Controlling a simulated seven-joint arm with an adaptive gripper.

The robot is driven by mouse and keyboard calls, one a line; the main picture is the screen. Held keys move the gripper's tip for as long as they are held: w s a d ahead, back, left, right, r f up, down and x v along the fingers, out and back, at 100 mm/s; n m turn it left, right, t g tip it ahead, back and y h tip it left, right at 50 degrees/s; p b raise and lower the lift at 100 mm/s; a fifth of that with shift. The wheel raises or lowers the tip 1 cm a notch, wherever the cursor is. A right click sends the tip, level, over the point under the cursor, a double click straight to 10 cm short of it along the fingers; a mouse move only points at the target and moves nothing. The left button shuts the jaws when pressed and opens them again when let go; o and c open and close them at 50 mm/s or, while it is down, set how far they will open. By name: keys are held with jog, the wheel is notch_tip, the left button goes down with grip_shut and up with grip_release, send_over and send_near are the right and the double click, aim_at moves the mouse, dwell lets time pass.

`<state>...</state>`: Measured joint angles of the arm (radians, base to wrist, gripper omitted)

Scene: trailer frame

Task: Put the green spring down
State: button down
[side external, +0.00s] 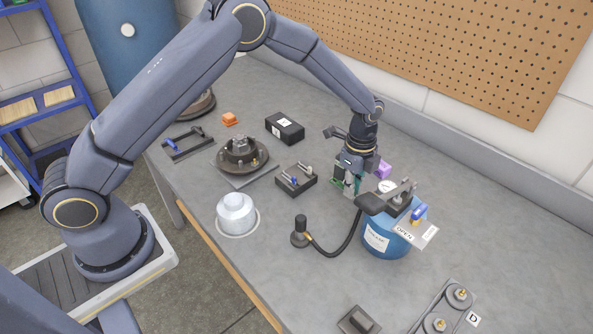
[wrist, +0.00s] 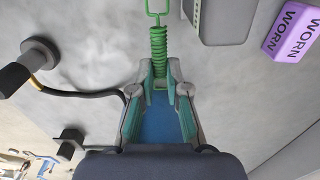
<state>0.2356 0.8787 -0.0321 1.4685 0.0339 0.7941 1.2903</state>
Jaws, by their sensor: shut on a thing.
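The green spring (wrist: 158,45) is a tight coil with a wire loop at its far end, at the top middle of the wrist view. My gripper (wrist: 159,68) is shut on the near end of the coil, one teal-padded finger on each side. The looped end sticks out past the fingertips over the grey bench. In the side external view my gripper (side external: 352,186) points down just behind the blue canister; there the spring is mostly hidden by the fingers. I cannot tell whether the spring touches the bench.
A purple block marked WORN (wrist: 290,32) and a grey container (wrist: 218,20) lie right of the spring. The blue canister (side external: 384,241), with a black hose (side external: 345,243) and clamp, stands close to my gripper. Bare bench (side external: 480,190) lies to the right.

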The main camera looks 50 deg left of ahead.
jog(key=s+a+r, duration=0.3)
jog(key=s+r, duration=0.6)
jog(key=s, duration=0.4)
jog(key=w+a+m, duration=1)
jog(key=w+m, duration=0.3)
jog(key=m, duration=0.1)
jog(key=shift+n, duration=0.3)
jog(key=w+f, duration=0.2)
jog(key=w, duration=0.2)
jog(key=w+a+f, duration=0.1)
jog(key=w+f, duration=0.2)
jog(key=w, duration=0.1)
jog(key=w+f, duration=0.3)
jog(key=w, duration=0.1)
jog(key=shift+w+a+f, duration=0.15)
jog(key=shift+w, duration=0.2)
jog(key=shift+w+f, duration=0.55)
jog(key=shift+f, duration=1.65)
